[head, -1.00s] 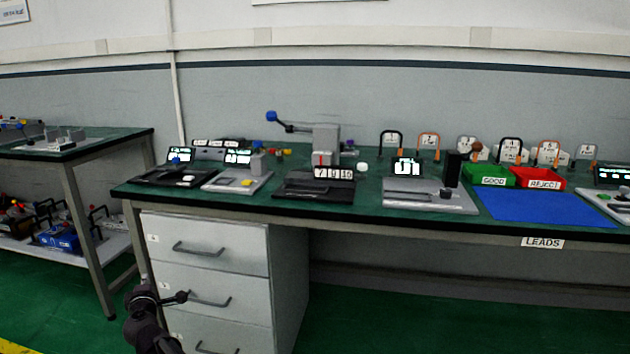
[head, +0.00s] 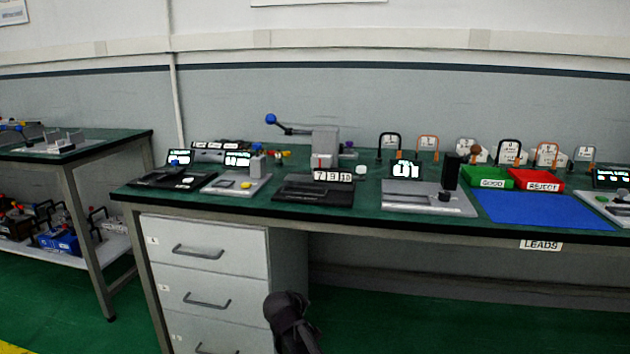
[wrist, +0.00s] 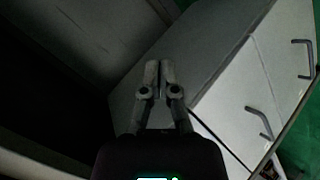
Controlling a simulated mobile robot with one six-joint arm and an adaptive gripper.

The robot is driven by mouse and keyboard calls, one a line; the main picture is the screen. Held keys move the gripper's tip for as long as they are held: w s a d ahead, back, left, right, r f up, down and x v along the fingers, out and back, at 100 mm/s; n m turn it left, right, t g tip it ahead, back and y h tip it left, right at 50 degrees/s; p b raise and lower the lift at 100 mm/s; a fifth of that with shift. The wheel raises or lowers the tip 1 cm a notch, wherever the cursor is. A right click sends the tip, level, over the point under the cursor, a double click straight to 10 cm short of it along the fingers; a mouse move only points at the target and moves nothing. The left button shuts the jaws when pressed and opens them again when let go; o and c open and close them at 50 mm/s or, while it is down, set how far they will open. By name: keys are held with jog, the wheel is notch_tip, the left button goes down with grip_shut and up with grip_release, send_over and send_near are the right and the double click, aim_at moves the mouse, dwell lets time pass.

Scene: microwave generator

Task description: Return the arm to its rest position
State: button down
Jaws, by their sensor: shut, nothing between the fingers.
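My arm (head: 290,322) shows as a dark link low in the head view, in front of the right side of the drawer cabinet (head: 204,248). My gripper's fingers do not show in the head view. In the wrist view my gripper (wrist: 158,65) is shut, its two fingertips together with nothing between them. It points toward the cabinet's side (wrist: 205,65), apart from the drawer handles (wrist: 259,121) on the right. I cannot tell the exact gap to the cabinet.
The green-topped bench (head: 340,203) carries several instruments, a blue mat (head: 540,210), a green GOOD bin (head: 487,178) and a red REJECT bin (head: 538,180). A second table (head: 75,150) stands at left. Right of the cabinet, the space under the bench is open.

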jog(key=s+d+f+m+g+y, duration=0.25)
jog(key=s+d+m+g, duration=0.2)
jog(key=s+d, duration=0.55)
jog(key=s+d+f+m+g+y, duration=0.2)
jog(key=s+d+f+m+g, duration=0.15)
jog(key=s+d+g, duration=0.45)
notch_tip(320, 180, up, 38)
jog(key=s+d+t+p, duration=0.1)
jog(key=d+t+p, duration=0.1)
jog(key=p, duration=3.7)
jog(key=shift+s+t+h, duration=0.35)
jog(key=shift+s, duration=0.05)
